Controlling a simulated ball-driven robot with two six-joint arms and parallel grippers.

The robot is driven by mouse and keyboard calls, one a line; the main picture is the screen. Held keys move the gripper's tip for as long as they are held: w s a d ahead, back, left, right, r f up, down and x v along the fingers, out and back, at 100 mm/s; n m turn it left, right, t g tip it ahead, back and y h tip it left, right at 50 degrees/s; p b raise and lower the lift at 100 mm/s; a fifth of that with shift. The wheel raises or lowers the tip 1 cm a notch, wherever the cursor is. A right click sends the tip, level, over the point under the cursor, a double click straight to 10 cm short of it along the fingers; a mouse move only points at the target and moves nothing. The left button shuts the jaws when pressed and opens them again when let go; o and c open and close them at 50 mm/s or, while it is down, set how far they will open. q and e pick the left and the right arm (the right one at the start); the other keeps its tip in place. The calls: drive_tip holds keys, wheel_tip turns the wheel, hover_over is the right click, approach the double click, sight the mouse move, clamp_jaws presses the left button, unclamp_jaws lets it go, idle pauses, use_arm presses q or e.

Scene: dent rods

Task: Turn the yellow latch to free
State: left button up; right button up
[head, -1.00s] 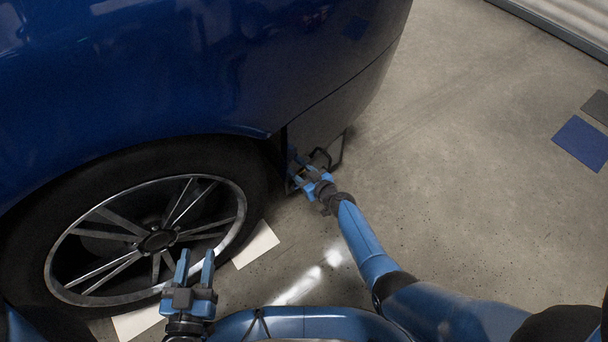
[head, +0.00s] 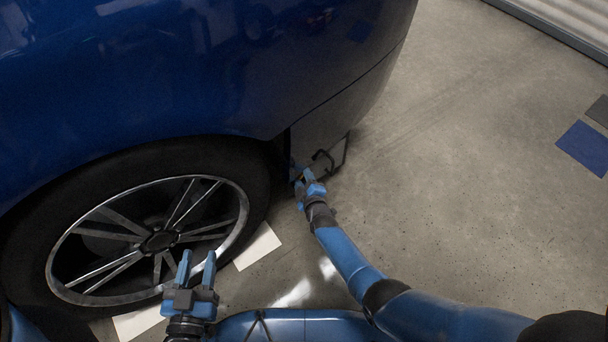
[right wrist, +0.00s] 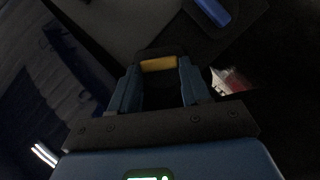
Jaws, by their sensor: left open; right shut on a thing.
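The yellow latch (right wrist: 158,63) shows in the right wrist view as a short yellow bar between the tips of my right gripper (right wrist: 158,72). My right gripper is shut on it. In the head view my right gripper (head: 305,177) is low behind the wheel, at the grey panel under the blue car's rear, and mostly hides the latch. My left gripper (head: 195,268) is open and empty, in front of the wheel.
The car's wheel (head: 158,242) and blue body (head: 200,70) are close on the left. A dark bent handle (head: 323,160) is beside my right gripper. White sheets (head: 257,247) lie by the wheel. Blue mat (head: 585,148) lies far right; the floor between is clear.

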drive_tip(key=shift+w+a+f+n+t, duration=0.15)
drive_tip(key=shift+n+t, duration=0.25)
drive_tip(key=shift+n, duration=0.3)
drive_tip(key=shift+f+n+t+h+b, duration=0.15)
drive_tip(key=shift+n+t+h+b, duration=0.15)
drive_tip(key=shift+n+b, duration=0.5)
drive_tip(key=n+t+b, duration=0.1)
drive_tip(key=n+b, duration=0.1)
drive_tip(key=shift+f+n, duration=0.1)
drive_tip(key=shift+n, duration=0.2)
drive_tip(key=shift+t, duration=0.3)
drive_tip(key=shift+n, duration=0.3)
drive_tip(key=o, duration=1.1)
drive_tip(key=shift+c, duration=0.2)
drive_tip(key=shift+s+f, duration=0.1)
drive_tip(key=shift+s, duration=0.1)
